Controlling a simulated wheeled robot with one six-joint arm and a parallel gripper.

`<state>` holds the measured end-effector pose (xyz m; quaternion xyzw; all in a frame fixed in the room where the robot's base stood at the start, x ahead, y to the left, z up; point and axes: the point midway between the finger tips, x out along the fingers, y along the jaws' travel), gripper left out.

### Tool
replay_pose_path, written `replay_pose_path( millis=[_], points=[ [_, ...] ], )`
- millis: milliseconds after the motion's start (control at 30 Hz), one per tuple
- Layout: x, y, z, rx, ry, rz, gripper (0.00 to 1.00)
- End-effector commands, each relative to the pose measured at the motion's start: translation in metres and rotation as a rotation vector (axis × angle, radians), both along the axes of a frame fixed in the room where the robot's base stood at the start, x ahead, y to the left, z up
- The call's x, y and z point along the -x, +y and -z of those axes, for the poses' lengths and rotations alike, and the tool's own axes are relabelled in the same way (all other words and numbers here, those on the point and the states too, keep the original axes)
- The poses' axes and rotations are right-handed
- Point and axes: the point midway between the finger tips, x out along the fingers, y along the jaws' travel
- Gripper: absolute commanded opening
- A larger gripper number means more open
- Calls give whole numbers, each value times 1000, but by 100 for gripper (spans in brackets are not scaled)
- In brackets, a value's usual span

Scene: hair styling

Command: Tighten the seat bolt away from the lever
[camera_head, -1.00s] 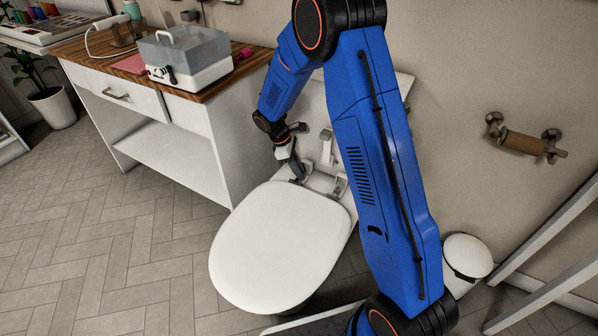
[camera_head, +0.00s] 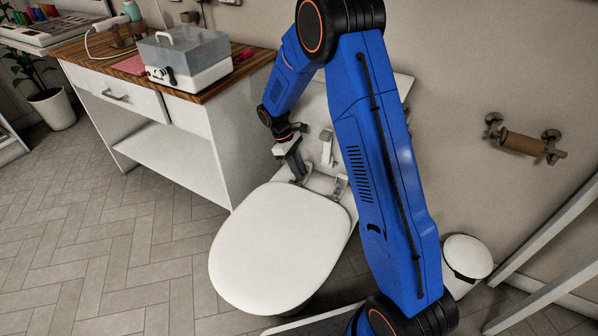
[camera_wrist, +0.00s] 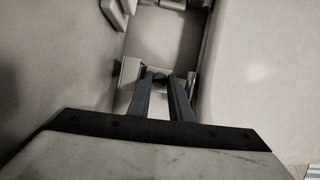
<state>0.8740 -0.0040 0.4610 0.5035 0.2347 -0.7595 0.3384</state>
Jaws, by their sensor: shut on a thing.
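A toilet with a closed white lid (camera_head: 280,248) stands in the middle of the head view. Two hinge mounts sit at the back of the lid; the right one (camera_head: 341,186) is clear of my gripper. A pale upright lever (camera_head: 327,147) stands behind the hinges. My gripper (camera_head: 299,177) points down at the left hinge mount, which it partly hides. In the wrist view my gripper (camera_wrist: 161,80) has its two dark fingers close together around a small dark round seat bolt (camera_wrist: 160,77). The bolt's lower part is hidden.
A white cabinet (camera_head: 180,155) with a wooden top stands close on the left of my gripper. A clear-lidded white box (camera_head: 190,72) is on it. A paper holder (camera_head: 522,142) is on the wall and a white bin (camera_head: 466,262) stands at right.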

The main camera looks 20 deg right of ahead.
Motion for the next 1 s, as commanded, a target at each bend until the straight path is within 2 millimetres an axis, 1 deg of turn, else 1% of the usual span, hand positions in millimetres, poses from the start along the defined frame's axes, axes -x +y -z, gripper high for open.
replay_pose_path(
  millis=[100, 133, 167, 200, 533, 667, 767, 1000],
  points=[
    [0, 0, -1, 1, -1, 0, 0],
    [0, 0, -1, 1, -1, 0, 21],
    [0, 0, -1, 1, -1, 0, 28],
    [0, 0, -1, 0, 0, -1, 38],
    [-1, -1, -1, 0, -2, -7, 38],
    [-1, 0, -1, 1, -3, -63, 38],
    [0, 1, 0, 1, -3, -163, 38],
    [4, 3, -1, 0, -2, -528, 38]
  ],
)
